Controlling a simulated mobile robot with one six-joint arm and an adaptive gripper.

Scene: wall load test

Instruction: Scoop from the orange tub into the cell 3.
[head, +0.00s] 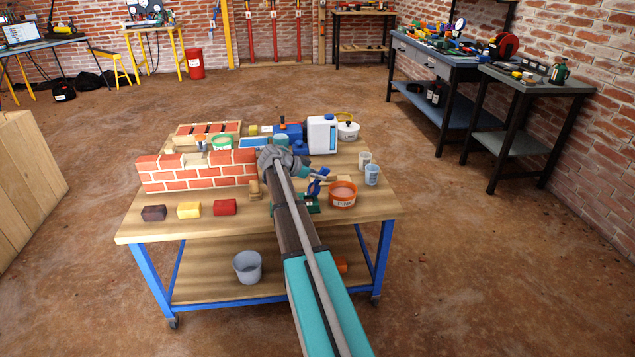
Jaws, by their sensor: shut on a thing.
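The orange tub (343,201) stands on the right part of the workbench. Its top is open on a pinkish fill, and its front has a label. My gripper (316,177) is just left of the tub, partly covered by my own arm. It is shut on a small blue tool (314,188), which looks like the scoop. The tool's working end is too small to make out, and I cannot tell if it carries anything. A wooden tray with reddish compartments (208,128) is at the back left, partly behind the brick wall piece. I cannot tell which compartment is cell 3.
A model brick wall (197,171) stands left of my arm. Dark, yellow and red blocks (225,207) lie in front of it. A white-blue canister (322,135), a white lidded pot (348,131) and two cups (372,175) stand behind the tub. The bench's front right is clear.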

